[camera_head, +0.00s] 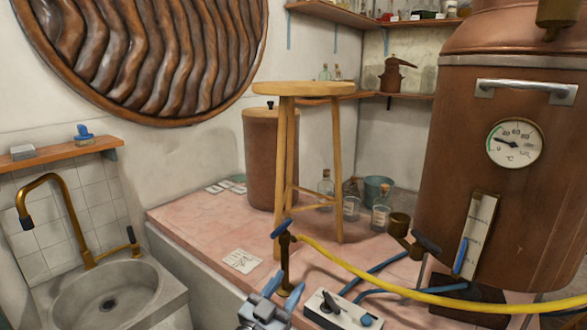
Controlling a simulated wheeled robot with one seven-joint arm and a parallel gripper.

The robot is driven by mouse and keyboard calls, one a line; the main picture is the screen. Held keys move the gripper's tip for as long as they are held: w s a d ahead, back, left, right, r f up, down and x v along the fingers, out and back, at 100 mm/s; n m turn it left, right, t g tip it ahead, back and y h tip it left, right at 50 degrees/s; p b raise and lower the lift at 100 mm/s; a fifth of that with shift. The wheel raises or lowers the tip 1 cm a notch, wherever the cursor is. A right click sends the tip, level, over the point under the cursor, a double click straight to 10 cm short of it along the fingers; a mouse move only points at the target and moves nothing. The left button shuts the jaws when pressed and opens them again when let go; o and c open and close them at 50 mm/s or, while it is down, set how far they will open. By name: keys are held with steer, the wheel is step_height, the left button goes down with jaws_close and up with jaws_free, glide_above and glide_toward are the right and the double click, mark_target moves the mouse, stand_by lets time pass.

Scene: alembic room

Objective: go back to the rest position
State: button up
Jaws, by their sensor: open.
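My gripper (283,293) shows at the bottom edge, a little left of the middle, grey with blue fingertips. The rest of my arm is out of view.
A wooden stool (316,89) stands on the pink platform (190,223). A copper still (500,200) with a gauge fills the right. A yellow hose (395,289) and a grey switch box (337,311) lie near my gripper. A sink (105,295) is at lower left.

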steer(key=s+d+f+n+t, duration=0.2)
steer(key=s+d+t, duration=0.1)
steer(key=d, duration=1)
steer(key=s+d+f+n+t+y+p, duration=0.1)
steer(key=s+d+n+t+y+p, duration=0.1)
steer(key=s+d+n+y, duration=1)
steer(key=s+d+r+m+g+p, duration=0.1)
steer(key=s+m+g, duration=0.1)
steer(key=s, duration=1)
steer(key=s+d+r+m+g+p, duration=0.1)
steer(key=s+d+r+g, duration=0.1)
steer(key=s, duration=1.1)
steer(key=s+a+r+m+g+h, duration=0.1)
steer(key=s+a+r+m+g, duration=0.2)
steer(key=s+r, duration=0.7)
steer(key=s+a, duration=0.2)
steer(key=s, duration=0.1)
steer(key=shift+g+p, duration=0.3)
